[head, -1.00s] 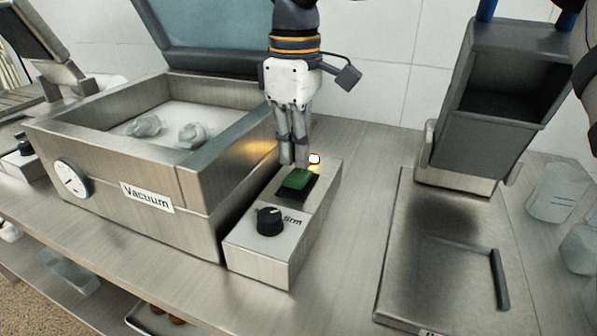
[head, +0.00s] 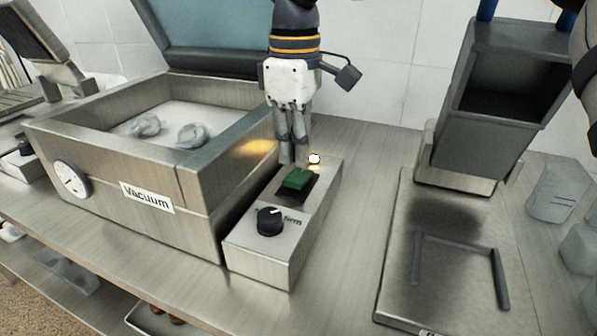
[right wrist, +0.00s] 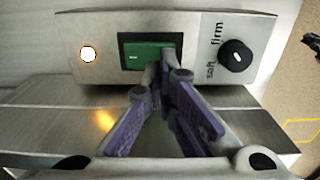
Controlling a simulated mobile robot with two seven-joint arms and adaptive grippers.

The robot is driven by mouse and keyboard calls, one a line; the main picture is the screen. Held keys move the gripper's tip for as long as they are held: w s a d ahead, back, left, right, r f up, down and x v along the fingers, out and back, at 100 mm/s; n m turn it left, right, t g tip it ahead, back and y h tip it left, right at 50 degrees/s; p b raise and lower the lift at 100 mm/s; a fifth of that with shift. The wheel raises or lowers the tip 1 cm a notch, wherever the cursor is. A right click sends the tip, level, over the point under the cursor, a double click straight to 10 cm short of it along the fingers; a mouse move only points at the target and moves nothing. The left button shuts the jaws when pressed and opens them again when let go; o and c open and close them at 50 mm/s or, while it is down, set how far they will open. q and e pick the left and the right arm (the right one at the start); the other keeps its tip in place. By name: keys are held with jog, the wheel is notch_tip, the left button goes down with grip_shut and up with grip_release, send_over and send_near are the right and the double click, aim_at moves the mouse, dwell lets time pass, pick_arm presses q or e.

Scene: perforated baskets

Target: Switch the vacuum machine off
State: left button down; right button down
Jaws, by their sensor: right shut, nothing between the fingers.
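The vacuum machine (head: 150,220) is a steel box with a raised lid and a "Vacuum" label. Beside it is a steel control box (head: 262,258) with a green rocker switch (head: 297,179), a black knob (head: 270,221) and a lit lamp (head: 314,159). The lamp also glows in the right wrist view (right wrist: 88,54). My right gripper (head: 294,162) is shut and empty, fingertips down at the switch's far edge. In the right wrist view the fingertips (right wrist: 166,62) overlap the right part of the green switch (right wrist: 145,51); contact is unclear. My left gripper is out of view.
Two clear bagged items (head: 193,135) lie in the machine's chamber. A grey hopper-like container (head: 490,140) stands on the right behind a steel plate (head: 395,290). Clear containers (head: 555,192) stand at the far right. The counter between control box and plate is bare.

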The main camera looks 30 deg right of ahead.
aim_at(296, 178)
jog(key=shift+f, duration=1.6)
dwell(0.6)
jog(key=shift+r, duration=3.55)
